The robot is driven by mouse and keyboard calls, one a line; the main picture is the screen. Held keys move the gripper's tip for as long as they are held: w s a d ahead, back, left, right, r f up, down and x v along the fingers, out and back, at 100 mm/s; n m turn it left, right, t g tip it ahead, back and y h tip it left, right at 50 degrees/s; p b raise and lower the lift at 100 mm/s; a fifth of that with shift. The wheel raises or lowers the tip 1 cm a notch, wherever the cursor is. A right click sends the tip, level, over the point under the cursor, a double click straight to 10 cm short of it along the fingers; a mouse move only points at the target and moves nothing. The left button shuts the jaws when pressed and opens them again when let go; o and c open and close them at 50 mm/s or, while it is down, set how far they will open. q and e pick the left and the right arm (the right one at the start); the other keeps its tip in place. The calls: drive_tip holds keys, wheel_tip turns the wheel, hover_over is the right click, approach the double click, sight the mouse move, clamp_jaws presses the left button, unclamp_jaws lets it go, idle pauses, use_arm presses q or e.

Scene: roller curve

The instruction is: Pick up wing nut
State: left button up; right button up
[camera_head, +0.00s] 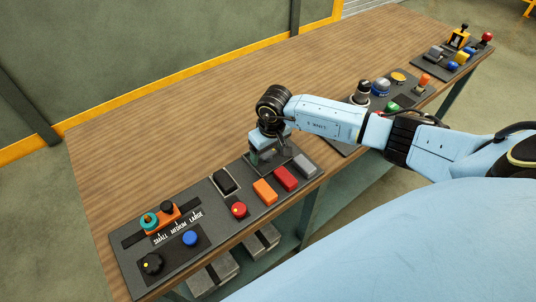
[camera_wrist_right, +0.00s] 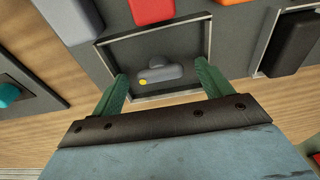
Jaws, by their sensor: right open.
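The wing nut (camera_wrist_right: 157,75) shows in the right wrist view as a dark grey winged knob with a yellow dot at its left end. It sits on a dark square plate with a pale raised frame (camera_wrist_right: 152,98). My right gripper (camera_wrist_right: 161,68) is open, with one green finger to each side of the wing nut and visible gaps between. I cannot tell how far its tips are above the plate. In the head view my right gripper (camera_head: 268,160) points down over the back of the near control panel and hides the wing nut. My left gripper is not in view.
The near panel (camera_head: 208,228) carries a black rocker (camera_head: 224,182), an orange block (camera_head: 264,191), a red block (camera_head: 286,177) and a grey block (camera_head: 304,165) close to my right gripper. More panels stand to the right. The wooden tabletop (camera_head: 180,120) behind is clear.

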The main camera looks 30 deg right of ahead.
sight(268, 154)
drive_tip(key=c, duration=1.1)
drive_tip(key=shift+o, duration=0.2)
wheel_tip(268, 154, up, 13)
drive_tip(key=shift+a+f, duration=0.1)
drive_tip(key=shift+f, duration=0.05)
